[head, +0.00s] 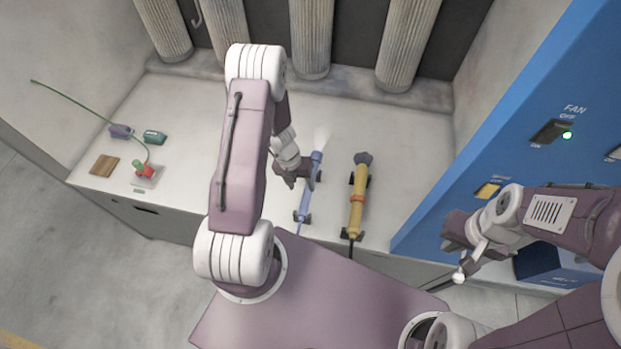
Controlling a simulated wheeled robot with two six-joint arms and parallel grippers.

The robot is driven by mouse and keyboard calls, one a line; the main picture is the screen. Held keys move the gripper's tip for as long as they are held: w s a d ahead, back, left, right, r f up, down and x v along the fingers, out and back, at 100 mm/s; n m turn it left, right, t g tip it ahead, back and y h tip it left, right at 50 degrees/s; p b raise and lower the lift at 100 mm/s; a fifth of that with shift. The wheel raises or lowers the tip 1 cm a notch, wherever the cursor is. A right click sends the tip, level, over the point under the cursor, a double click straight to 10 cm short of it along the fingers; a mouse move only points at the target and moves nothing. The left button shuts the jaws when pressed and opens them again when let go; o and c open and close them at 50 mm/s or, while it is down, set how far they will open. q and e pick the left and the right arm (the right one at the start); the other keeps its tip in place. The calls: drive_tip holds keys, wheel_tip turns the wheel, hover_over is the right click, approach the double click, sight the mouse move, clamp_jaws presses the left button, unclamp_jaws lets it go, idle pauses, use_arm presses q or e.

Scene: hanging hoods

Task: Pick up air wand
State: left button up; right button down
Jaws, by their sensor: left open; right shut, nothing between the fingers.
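Two wands lie side by side on the pale bench: a slim blue wand (306,201) and a thicker yellow wand (357,202) with an orange band and a dark tip. No readable label shows which is the air wand. Each lies on small dark holders. My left gripper (300,178) is open beside the upper half of the blue wand, on its left. The picture does not clearly show whether they touch. My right gripper (454,236) is shut and empty, well right of the wands, in front of the blue panel.
The blue panel (535,95) with a fan switch (551,131) and lit green lamp stands at right. Ribbed hoses (408,45) hang at the back.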

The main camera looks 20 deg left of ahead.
sight(305, 197)
use_arm(q)
drive_tip(key=f, duration=0.3)
drive_tip(key=shift+w+d+b, duration=0.1)
drive_tip(key=shift+d+b, duration=0.3)
drive_tip(key=shift+f, duration=0.15)
wheel_tip(305, 197, down, 5)
drive_tip(key=shift+d+r+b, duration=0.15)
drive_tip(key=shift+r+b, duration=0.05)
drive_tip(key=shift+b, duration=0.7)
drive_tip(key=shift+w+d+f, duration=0.1)
drive_tip(key=shift+f, duration=0.15)
clamp_jaws()
use_arm(e)
wheel_tip(305, 197, down, 3)
drive_tip(key=shift+w+f, duration=0.1)
drive_tip(key=shift+f, duration=0.05)
